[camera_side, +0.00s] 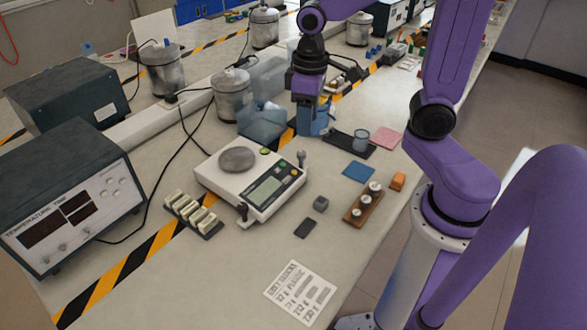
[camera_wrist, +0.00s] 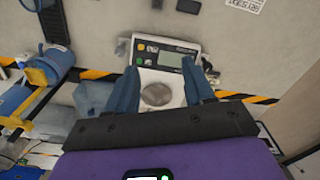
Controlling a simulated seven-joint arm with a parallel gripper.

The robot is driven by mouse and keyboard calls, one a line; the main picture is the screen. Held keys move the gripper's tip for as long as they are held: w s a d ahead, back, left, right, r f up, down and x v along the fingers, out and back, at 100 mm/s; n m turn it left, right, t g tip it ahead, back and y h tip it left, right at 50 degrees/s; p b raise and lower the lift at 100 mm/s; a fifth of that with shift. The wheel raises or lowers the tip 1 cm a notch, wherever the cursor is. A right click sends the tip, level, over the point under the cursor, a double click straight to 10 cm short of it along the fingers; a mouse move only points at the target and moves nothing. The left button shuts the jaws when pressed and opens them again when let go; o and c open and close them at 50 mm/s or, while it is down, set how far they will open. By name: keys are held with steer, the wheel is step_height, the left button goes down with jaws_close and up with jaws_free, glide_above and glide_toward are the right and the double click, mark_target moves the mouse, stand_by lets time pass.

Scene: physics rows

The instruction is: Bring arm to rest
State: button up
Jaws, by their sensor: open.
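My gripper (camera_side: 313,128) is at the upper middle of the side view, above the bench and behind the white scale. Its blue fingers point down, and its height above the bench is hard to judge. In the wrist view my gripper (camera_wrist: 161,82) shows two dark blue fingers spread apart with nothing held between them. The white scale (camera_side: 262,200) with a round grey pan (camera_side: 238,160) and green display stands on the bench. The scale (camera_wrist: 165,58) also shows between and beyond the fingers in the wrist view.
A grey meter box (camera_side: 80,205) stands at left. Metal canisters (camera_side: 232,95) and a translucent blue container (camera_side: 262,120) are near the gripper. The front bench around the printed sheet (camera_side: 300,292) is mostly clear.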

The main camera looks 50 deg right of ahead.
steer(key=s+a+n, duration=0.3)
steer(key=s+n, duration=0.5)
steer(key=s, duration=0.8)
steer(key=shift+s+a+f, duration=0.15)
steer(key=shift+s+f, duration=0.05)
steer(key=shift+s, duration=0.05)
stand_by(2.0)
